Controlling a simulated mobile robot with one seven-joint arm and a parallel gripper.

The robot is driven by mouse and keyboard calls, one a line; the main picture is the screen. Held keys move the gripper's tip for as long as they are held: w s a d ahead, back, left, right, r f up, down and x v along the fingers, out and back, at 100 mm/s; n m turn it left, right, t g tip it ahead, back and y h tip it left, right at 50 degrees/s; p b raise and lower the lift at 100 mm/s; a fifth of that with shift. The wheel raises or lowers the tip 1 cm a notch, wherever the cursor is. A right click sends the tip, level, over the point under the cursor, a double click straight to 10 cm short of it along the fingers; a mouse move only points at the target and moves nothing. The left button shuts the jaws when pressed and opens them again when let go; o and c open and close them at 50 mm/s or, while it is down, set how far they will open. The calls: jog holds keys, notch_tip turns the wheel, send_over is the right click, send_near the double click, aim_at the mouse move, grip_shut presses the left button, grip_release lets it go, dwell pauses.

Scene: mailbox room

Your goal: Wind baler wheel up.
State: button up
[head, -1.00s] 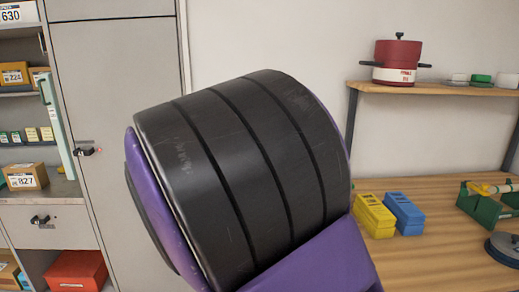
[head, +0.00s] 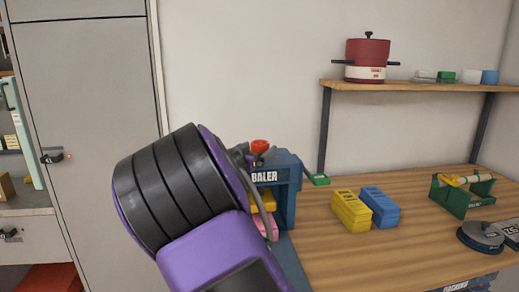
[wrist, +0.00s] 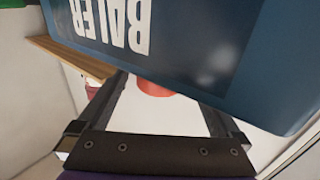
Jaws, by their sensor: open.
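The baler (head: 287,187) is a blue machine at the left end of the wooden bench, labelled BALER. Its red wheel (head: 260,146) sits on top. In the wrist view, which is upside down, the baler's blue front (wrist: 215,60) fills the upper part and the red wheel (wrist: 152,88) shows partly beyond its edge. My gripper (wrist: 160,92) is open, with the red wheel seen between its fingers; the baler's edge hides the fingertips. I cannot tell whether the fingers touch the wheel. In the head view my purple and black arm hides most of the gripper and the baler's left side.
Yellow and pink items (head: 264,213) show inside the baler. Yellow (head: 351,210) and blue (head: 380,207) blocks stand right of it on the bench (head: 420,245). A green holder (head: 462,195) is farther right. A red pot (head: 367,60) stands on the shelf (head: 430,86) above. A grey cabinet (head: 85,100) is left.

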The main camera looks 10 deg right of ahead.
jog(key=shift+x, duration=1.05)
jog(key=c, duration=1.3)
jog(key=shift+c, duration=0.2)
